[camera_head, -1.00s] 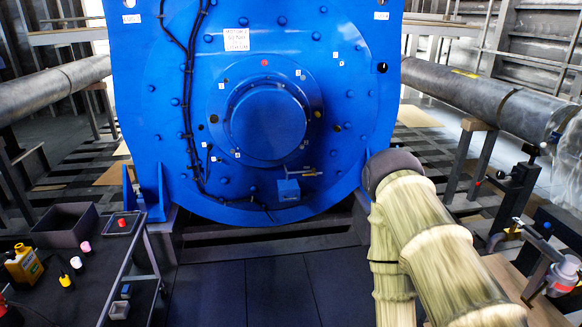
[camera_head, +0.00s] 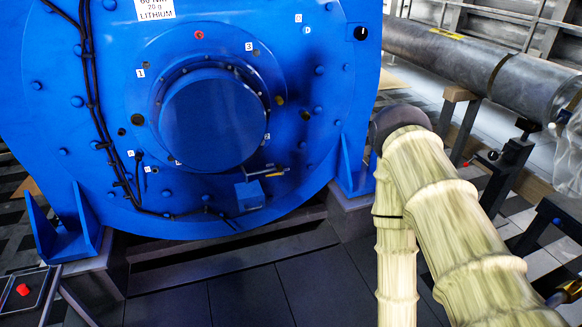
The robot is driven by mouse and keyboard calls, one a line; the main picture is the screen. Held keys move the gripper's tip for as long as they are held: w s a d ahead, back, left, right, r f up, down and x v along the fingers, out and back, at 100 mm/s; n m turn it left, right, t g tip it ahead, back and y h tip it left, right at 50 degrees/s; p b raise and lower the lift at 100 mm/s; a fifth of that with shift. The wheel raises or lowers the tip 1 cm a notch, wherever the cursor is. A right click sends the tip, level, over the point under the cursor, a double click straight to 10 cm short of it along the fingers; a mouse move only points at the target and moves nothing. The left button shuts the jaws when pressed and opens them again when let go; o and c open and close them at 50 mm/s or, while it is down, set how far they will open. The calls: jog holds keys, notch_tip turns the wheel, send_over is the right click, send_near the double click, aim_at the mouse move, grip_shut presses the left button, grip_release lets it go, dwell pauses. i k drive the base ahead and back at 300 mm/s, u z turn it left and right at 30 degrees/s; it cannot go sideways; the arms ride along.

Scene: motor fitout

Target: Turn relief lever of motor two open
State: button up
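A large blue motor (camera_head: 300,205) with a round protruding hub (camera_head: 212,120) fills the left and middle of the view. Low on its face, right of the hub, is a small blue box (camera_head: 250,195). A thin metal lever (camera_head: 267,173) sits just above the box, roughly level. I cannot tell whether this is the relief lever or which motor number this is. My arm in its pale sleeve rises on the right to a dark joint, apart in the picture from the lever. My gripper is not in view.
A tray with a red button (camera_head: 22,290) is at the lower left edge. A thick grey pipe (camera_head: 455,60) runs along the upper right on stands. A dark clamp stand (camera_head: 510,170) is at the right. Dark floor panels (camera_head: 230,300) in front of the motor are clear.

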aim_at(281, 173)
jog(key=z, duration=0.7)
jog(key=i, duration=1.85)
jog(key=u, duration=1.2)
